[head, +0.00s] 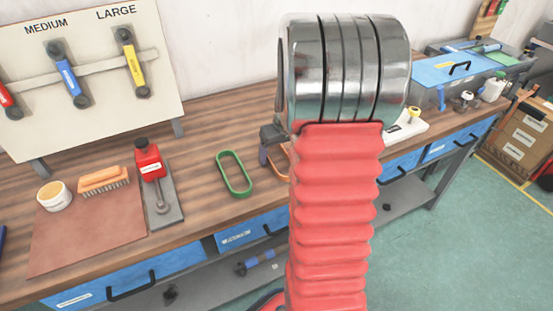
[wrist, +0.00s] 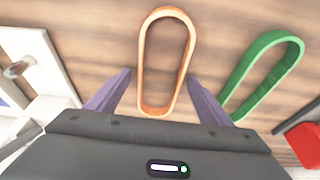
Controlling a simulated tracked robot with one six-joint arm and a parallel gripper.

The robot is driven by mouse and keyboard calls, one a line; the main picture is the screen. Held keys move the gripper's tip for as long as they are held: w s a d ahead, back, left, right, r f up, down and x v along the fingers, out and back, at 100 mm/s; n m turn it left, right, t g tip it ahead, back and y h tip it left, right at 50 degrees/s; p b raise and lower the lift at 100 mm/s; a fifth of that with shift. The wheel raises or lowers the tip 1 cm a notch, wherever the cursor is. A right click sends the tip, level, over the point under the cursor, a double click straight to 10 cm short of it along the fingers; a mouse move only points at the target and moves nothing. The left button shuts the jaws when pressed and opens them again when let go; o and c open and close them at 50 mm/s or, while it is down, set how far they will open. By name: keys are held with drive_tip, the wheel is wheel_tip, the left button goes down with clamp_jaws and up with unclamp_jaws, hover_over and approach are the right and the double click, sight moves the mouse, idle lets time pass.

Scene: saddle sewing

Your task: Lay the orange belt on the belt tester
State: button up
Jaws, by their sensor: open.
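The orange belt (wrist: 165,12) is a closed, narrow loop lying on the wooden bench. In the head view, only part of the orange belt (head: 284,170) shows, and my arm hides the rest. My gripper (wrist: 159,77) is open, with its two purple fingers spread on either side of the loop's near part and nothing held. In the head view my gripper (head: 264,155) is partly hidden behind my red arm. A white device (head: 408,130) with a yellow knob stands right of my arm; I cannot tell whether it is the belt tester.
A green belt (head: 234,174) lies left of the orange one, and right of it in the wrist view (wrist: 264,75). A board marked MEDIUM and LARGE (head: 80,70) stands at the back.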

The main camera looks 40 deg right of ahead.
drive_tip(key=shift+c, duration=0.3)
drive_tip(key=c, duration=1.1)
